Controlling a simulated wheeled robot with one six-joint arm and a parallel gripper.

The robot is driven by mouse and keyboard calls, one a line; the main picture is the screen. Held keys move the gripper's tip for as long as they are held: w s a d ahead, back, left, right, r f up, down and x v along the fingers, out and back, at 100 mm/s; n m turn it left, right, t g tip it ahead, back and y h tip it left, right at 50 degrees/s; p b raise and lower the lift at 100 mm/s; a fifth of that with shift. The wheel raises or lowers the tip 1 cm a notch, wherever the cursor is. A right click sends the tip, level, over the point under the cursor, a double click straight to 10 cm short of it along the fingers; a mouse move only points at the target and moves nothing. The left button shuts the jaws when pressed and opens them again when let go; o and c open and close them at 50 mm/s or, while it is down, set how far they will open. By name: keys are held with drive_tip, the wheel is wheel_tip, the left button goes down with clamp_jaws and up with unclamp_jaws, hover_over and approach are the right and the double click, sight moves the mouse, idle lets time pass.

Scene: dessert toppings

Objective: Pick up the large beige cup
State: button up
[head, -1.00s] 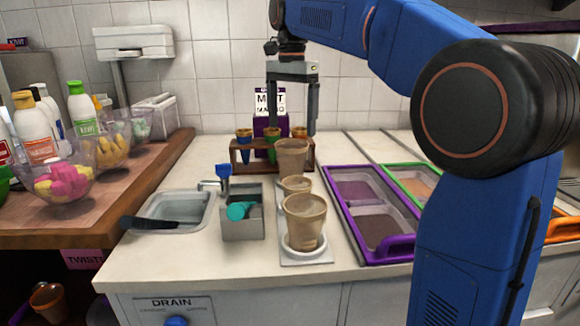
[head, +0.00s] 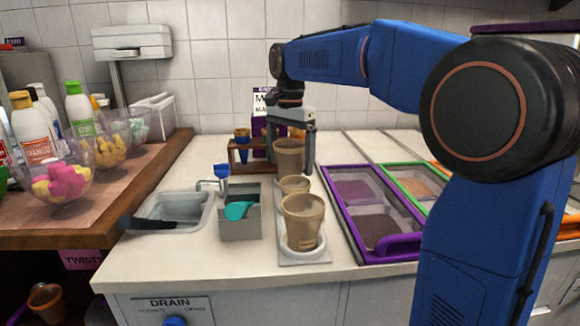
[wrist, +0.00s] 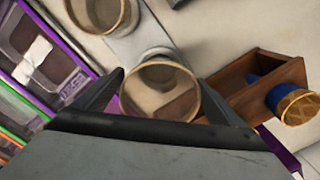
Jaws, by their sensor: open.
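In the wrist view, this cup (wrist: 165,104) lies between the spread fingers (wrist: 160,82), apart from both. Another cup (wrist: 98,10) is at the top edge. The gripper holds nothing.
Purple-framed topping bins (head: 343,236) lie to the right. A grey box with a teal scoop (head: 238,209) and a sink (head: 176,211) are left.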

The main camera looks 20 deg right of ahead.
drive_tip(key=c, duration=1.1)
